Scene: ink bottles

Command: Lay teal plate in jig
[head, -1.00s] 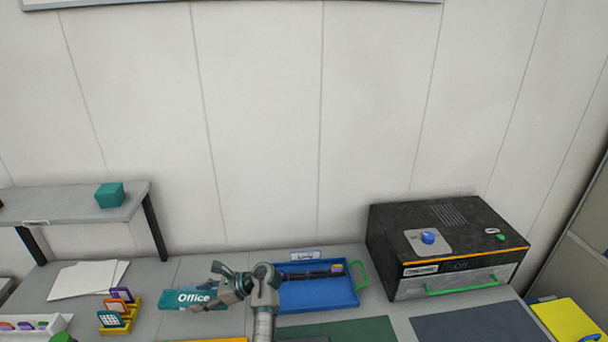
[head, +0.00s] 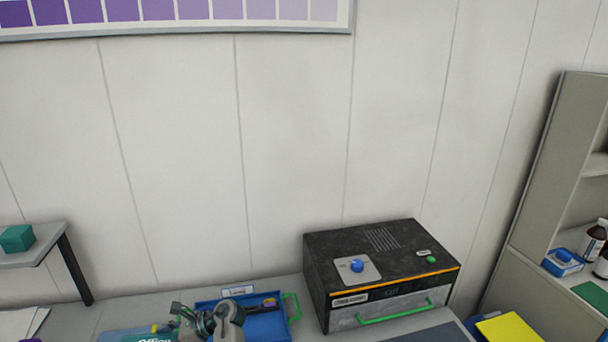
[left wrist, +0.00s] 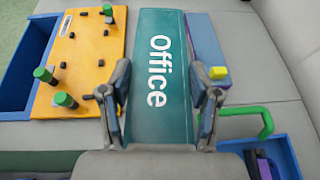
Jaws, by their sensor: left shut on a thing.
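The teal plate (left wrist: 160,75) with the white word "Office" lies between the two fingers of my left gripper (left wrist: 160,105) in the left wrist view. The gripper is shut on it, one finger at each long edge. In the head view the plate (head: 150,337) and my left gripper (head: 200,322) show at the bottom edge, partly cut off. An orange board (left wrist: 80,50) with green knobs and dark pegs, which looks like the jig, is left of the plate in the wrist view. I cannot tell the plate's height above the table. My right gripper is not in view.
A blue tray (head: 262,327) with a green handle stands right of my left gripper. A black machine (head: 380,270) with a green handle is further right. A purple-blue block with a yellow knob (left wrist: 217,73) lies beside the plate. A shelf (head: 40,254) is at left.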

